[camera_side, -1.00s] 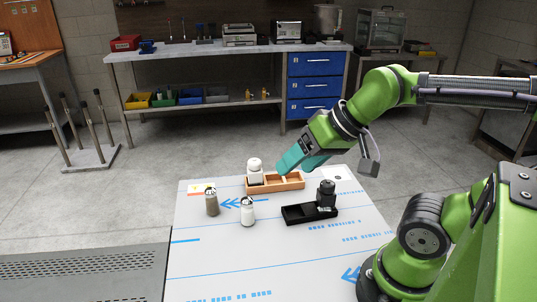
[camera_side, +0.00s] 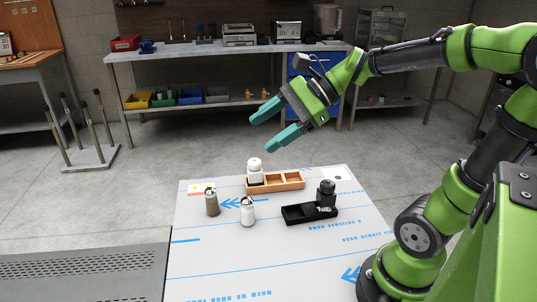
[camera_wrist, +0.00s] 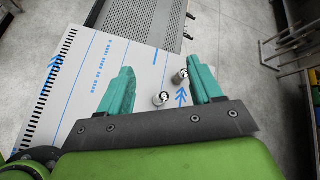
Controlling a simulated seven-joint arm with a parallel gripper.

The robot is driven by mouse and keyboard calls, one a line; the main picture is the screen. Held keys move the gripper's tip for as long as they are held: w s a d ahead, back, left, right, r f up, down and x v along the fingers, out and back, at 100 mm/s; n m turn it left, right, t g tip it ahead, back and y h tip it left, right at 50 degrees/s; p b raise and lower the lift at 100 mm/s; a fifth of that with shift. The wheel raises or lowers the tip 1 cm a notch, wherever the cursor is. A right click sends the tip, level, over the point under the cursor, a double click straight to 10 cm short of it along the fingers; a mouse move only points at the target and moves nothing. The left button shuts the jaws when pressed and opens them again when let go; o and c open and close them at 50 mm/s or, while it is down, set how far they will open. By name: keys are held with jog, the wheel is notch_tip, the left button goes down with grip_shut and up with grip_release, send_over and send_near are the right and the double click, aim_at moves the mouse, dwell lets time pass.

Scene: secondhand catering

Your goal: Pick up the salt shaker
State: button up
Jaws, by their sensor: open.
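The salt shaker (camera_side: 248,213), a clear shaker with white contents and a metal cap, stands upright on the table near its middle. It also shows in the wrist view (camera_wrist: 160,99), low between the fingers. A similar shaker with grey-brown contents (camera_side: 211,205) stands to its left; in the wrist view (camera_wrist: 179,77) it appears close to the right finger. My gripper (camera_side: 262,135) is open and empty, well above the table and the shakers. Its two teal fingers (camera_wrist: 160,65) are spread wide in the wrist view.
A wooden caddy (camera_side: 289,182) behind the salt shaker holds a white-topped container (camera_side: 255,167). A black tray (camera_side: 299,216) to the right holds a black container (camera_side: 326,194). The table's front area (camera_side: 270,265) is clear.

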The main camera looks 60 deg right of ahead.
jog(key=w+d+m+t, duration=0.3)
jog(key=w+d+m, duration=0.15)
jog(key=m, duration=0.25)
send_near(247, 211)
jog(key=shift+y, duration=0.3)
jog(key=w, duration=0.2)
jog(key=w+a+f, duration=0.1)
jog(key=w, duration=0.1)
jog(key=x, duration=0.7)
jog(key=shift+w+a+r, duration=0.1)
jog(key=shift+w, duration=0.2)
jog(key=shift+c, duration=0.5)
jog(key=c, duration=1)
